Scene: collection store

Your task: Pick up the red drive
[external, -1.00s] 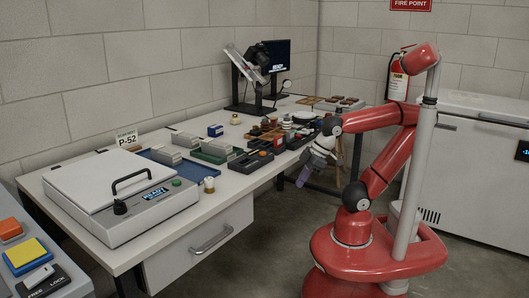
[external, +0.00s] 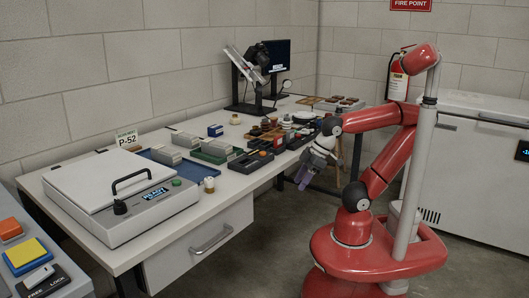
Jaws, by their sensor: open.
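My gripper (external: 302,182) hangs tilted downward just off the front edge of the long white table, to the right of the dark trays. Its jaws are open and look empty, though they are small in this view. A small reddish piece (external: 264,153) sits in a black tray (external: 246,166) near the table's front edge. It may be the red drive, but it is too small to tell. My gripper is to the right of that tray and lower, apart from it.
A grey machine with a black handle (external: 122,195) fills the table's near end. Grey boxes, a blue mat (external: 160,157) and a small jar (external: 209,185) lie between. A monitor stand (external: 245,85) is behind. A white freezer (external: 470,180) stands right of my base.

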